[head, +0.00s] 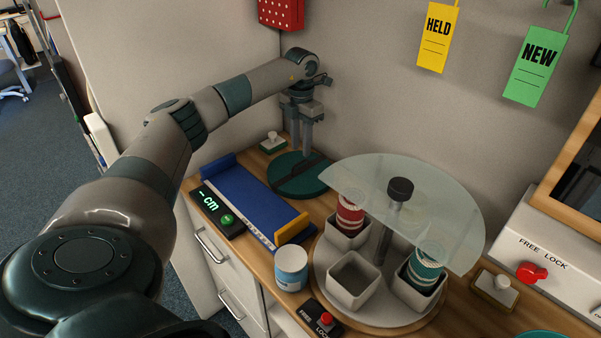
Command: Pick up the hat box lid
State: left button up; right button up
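A round dark green lid (287,183), which I take for the hat box lid, lies on the wooden counter near the wall, with a darker raised strip across its top. My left gripper (302,152) points straight down over the far part of the lid. Its two fingers stand apart with a narrow gap between them, and the tips end at or just above the strip. I cannot tell whether they touch it. My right gripper is not in view.
A blue tray (248,204) with a yellow end and a cm display (213,205) sit left of the lid. A turntable (330,302) with several cups and a glass half-disc (440,190) stands to the right. A blue-white jar (291,268) is in front.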

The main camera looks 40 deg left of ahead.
aim_at(300, 158)
pick_arm(q)
jog(key=f, duration=0.1)
jog(key=f+p, duration=0.2)
jog(key=shift+s+d+f, duration=0.2)
jog(key=shift+s, duration=0.1)
jog(key=shift+f, duration=0.85)
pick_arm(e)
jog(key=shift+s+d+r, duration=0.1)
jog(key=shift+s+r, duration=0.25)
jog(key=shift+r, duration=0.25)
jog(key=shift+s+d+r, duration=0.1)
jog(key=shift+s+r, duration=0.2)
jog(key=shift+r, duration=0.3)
pick_arm(q)
jog(key=shift+c, duration=0.4)
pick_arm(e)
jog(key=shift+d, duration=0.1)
pick_arm(q)
grip_shut()
